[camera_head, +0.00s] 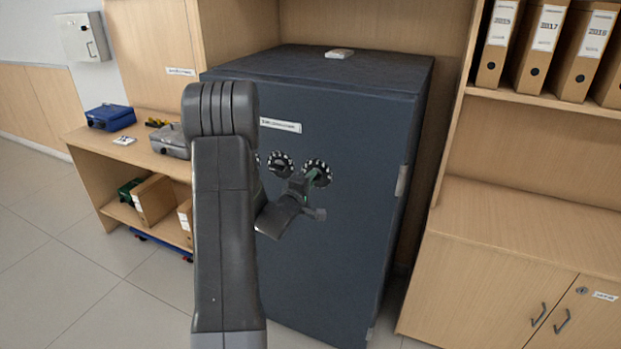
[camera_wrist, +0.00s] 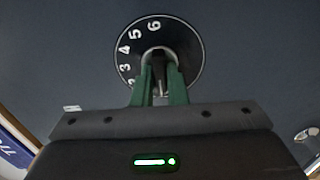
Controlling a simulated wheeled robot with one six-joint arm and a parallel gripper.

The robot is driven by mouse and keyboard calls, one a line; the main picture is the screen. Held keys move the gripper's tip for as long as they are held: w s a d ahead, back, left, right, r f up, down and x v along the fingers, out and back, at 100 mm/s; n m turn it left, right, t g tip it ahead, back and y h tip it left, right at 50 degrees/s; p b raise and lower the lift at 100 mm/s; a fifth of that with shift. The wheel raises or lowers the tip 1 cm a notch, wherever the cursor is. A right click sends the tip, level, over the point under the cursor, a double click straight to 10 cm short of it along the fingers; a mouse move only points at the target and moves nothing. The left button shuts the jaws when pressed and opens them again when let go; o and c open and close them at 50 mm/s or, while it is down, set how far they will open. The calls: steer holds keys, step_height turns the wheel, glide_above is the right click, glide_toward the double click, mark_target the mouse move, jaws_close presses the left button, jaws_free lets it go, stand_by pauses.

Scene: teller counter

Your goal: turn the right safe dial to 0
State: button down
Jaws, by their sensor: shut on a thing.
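The dark blue-grey safe (camera_head: 345,120) stands behind my arm, its front facing me. The right dial (camera_head: 323,163) is a round black dial with white marks on the safe's front. It fills the upper middle of the wrist view (camera_wrist: 192,45), where 6 is near the top and 5, 4 and 3 run down the left side. My gripper (camera_head: 313,178) is at this dial. Its green fingers (camera_wrist: 160,72) are shut on the dial's central knob. The fingers and gripper body hide the dial's lower part. I cannot make out a pointer mark.
A second dial (camera_head: 281,164) sits just left of the right dial, with part of another round thing at my arm's edge. A shelf with binders (camera_head: 541,45) and a cabinet (camera_head: 510,250) stand on the right. A wooden bench (camera_head: 90,143) stands left.

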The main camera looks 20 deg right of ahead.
steer(key=shift+n, duration=0.4)
steer(key=c, duration=1.4)
jaws_free()
steer(key=shift+c, duration=0.2)
steer(key=b+v, duration=0.2)
steer(key=v, duration=1.1)
steer(key=shift+s+a, duration=0.25)
steer(key=shift+a, duration=0.1)
